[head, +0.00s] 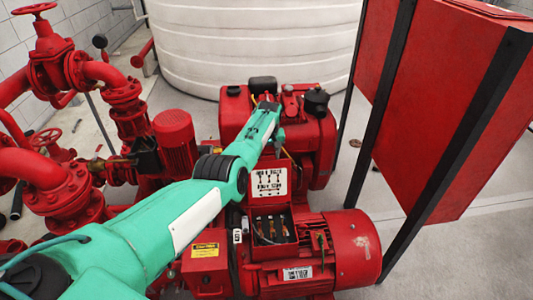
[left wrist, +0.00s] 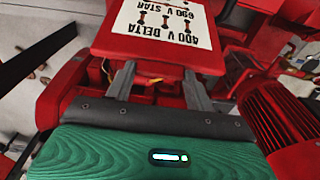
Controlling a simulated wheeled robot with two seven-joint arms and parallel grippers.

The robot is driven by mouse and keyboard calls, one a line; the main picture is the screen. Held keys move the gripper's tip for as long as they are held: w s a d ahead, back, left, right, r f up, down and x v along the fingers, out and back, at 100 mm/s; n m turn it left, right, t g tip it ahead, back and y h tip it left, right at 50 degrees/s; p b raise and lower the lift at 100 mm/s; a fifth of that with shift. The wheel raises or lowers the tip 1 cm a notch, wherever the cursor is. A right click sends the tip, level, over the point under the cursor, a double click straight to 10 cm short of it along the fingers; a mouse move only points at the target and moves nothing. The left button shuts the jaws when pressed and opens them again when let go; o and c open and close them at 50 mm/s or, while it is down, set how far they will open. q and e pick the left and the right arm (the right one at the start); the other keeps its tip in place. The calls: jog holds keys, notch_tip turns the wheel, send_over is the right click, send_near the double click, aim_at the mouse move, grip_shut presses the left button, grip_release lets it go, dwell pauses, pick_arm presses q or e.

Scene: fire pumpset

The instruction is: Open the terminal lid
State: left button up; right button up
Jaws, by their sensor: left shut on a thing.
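The terminal lid (head: 270,182) is a red plate with a white wiring label on its inner face. In the head view it stands raised at the back edge of the open terminal box (head: 286,238) on the red motor. Copper-coloured terminals (head: 270,228) show inside the box. The lid also shows in the left wrist view (left wrist: 185,53), straight ahead. My left gripper (left wrist: 158,70) has its fingers at the lid's free edge and is shut on it. My right gripper is not in view.
The red motor (head: 352,245) lies at front right. A red engine (head: 315,125) stands behind the lid. A red panel on black posts (head: 435,110) rises at right. Red pipes and valves (head: 75,75) crowd the left. Clear floor (head: 475,250) shows at far right.

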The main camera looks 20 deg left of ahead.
pick_arm(q)
jog(key=shift+w+a, duration=0.15)
jog(key=shift+w, duration=0.05)
dwell(0.4)
jog(key=o, duration=1.4)
jog(key=shift+r, duration=0.1)
notch_tip(320, 180, up, 14)
jog(key=s, duration=0.1)
jog(key=shift+d+f, duration=0.2)
jog(key=shift+d, duration=0.15)
jog(key=shift+s+f, duration=0.15)
